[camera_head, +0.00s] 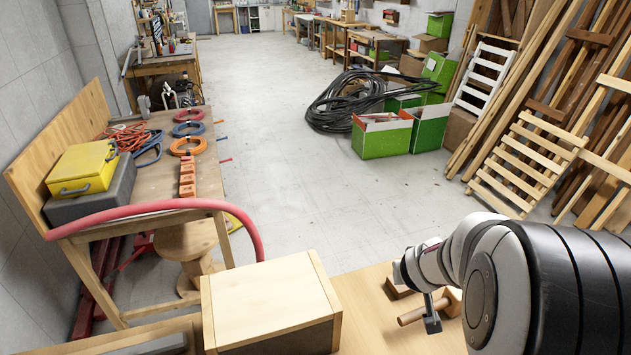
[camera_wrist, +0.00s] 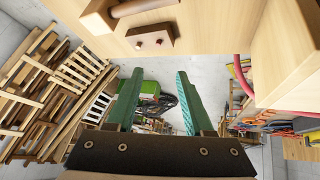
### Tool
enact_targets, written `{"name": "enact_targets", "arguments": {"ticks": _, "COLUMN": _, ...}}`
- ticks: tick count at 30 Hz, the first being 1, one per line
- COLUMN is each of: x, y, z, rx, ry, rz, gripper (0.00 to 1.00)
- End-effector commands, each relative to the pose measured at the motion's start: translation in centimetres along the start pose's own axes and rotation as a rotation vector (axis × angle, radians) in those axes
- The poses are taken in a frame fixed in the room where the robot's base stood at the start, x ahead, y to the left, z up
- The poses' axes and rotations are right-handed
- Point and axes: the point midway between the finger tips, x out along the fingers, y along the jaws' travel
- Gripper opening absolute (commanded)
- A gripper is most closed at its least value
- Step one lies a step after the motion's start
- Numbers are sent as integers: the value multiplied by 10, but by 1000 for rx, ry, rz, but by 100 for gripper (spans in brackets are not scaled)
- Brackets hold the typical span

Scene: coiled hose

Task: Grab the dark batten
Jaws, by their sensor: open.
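The dark batten (camera_wrist: 150,40) is a short brown wooden piece with two reddish round spots on its face. It lies on the pale wooden table at the top of the wrist view. In the head view the batten (camera_head: 397,288) shows at the table's far edge, partly hidden by my arm. My gripper (camera_wrist: 159,74) is open, its two green fingers spread with nothing between them. In the wrist picture the batten appears just above the fingertips, apart from them. In the head view my arm hides most of the gripper.
A brown round rod (camera_wrist: 145,8) and a pale wooden block (camera_wrist: 98,15) lie close beside the batten. A large wooden box (camera_head: 270,300) stands left on the table (camera_head: 370,320). A red hose (camera_head: 150,207) arches over the workbench. The table between box and batten is clear.

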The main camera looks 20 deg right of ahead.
Motion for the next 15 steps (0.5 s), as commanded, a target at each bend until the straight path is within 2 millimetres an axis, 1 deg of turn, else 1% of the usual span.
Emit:
{"name": "enact_targets", "arguments": {"ticks": 1, "x": 40, "y": 25, "z": -5, "rx": -31, "ry": 72, "rz": -25, "gripper": 52}}
{"name": "enact_targets", "arguments": {"ticks": 2, "x": 60, "y": 35, "z": -8, "rx": -56, "ry": 131, "rz": -57, "gripper": 52}}
{"name": "enact_targets", "arguments": {"ticks": 3, "x": 82, "y": 46, "z": -8, "rx": -86, "ry": 205, "rz": -108, "gripper": 52}}
{"name": "enact_targets", "arguments": {"ticks": 5, "x": 106, "y": 54, "z": 1, "rx": -113, "ry": 304, "rz": -195, "gripper": 52}}
{"name": "enact_targets", "arguments": {"ticks": 6, "x": 116, "y": 56, "z": 10, "rx": -123, "ry": 361, "rz": -251, "gripper": 52}}
{"name": "enact_targets", "arguments": {"ticks": 9, "x": 125, "y": 56, "z": 28, "rx": -134, "ry": 463, "rz": -356, "gripper": 52}}
{"name": "enact_targets", "arguments": {"ticks": 11, "x": 125, "y": 55, "z": 34, "rx": -139, "ry": 498, "rz": -391, "gripper": 52}}
{"name": "enact_targets", "arguments": {"ticks": 13, "x": 128, "y": 51, "z": 36, "rx": -141, "ry": 516, "rz": -411, "gripper": 52}}
{"name": "enact_targets", "arguments": {"ticks": 15, "x": 134, "y": 47, "z": 32, "rx": -144, "ry": 521, "rz": -416, "gripper": 52}}
